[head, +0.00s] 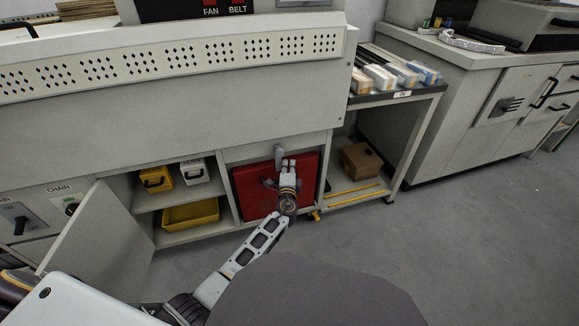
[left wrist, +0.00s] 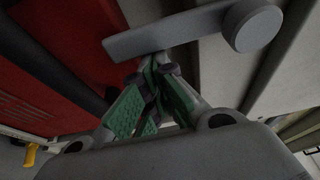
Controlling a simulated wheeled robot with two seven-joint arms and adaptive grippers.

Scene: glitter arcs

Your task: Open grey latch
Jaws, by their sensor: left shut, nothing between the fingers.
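The grey latch (head: 279,153) sits at the upper edge of a red panel (head: 247,190) in the lower cabinet. In the left wrist view the latch (left wrist: 180,33) is a flat grey bar with a round knob at its right end. My left gripper (head: 288,163) is in front of the red panel, close to the latch. In the left wrist view its green-padded fingers (left wrist: 153,80) are shut and empty, just below the bar; whether they touch it is unclear. My right gripper is not in view.
Left of the red panel, an open compartment holds a yellow bin (head: 155,180), a white bin (head: 194,171) and a yellow tray (head: 190,214). A grey door (head: 100,240) stands open at the left. A shelf cart with a brown box (head: 361,158) is to the right. The floor (head: 440,240) there is clear.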

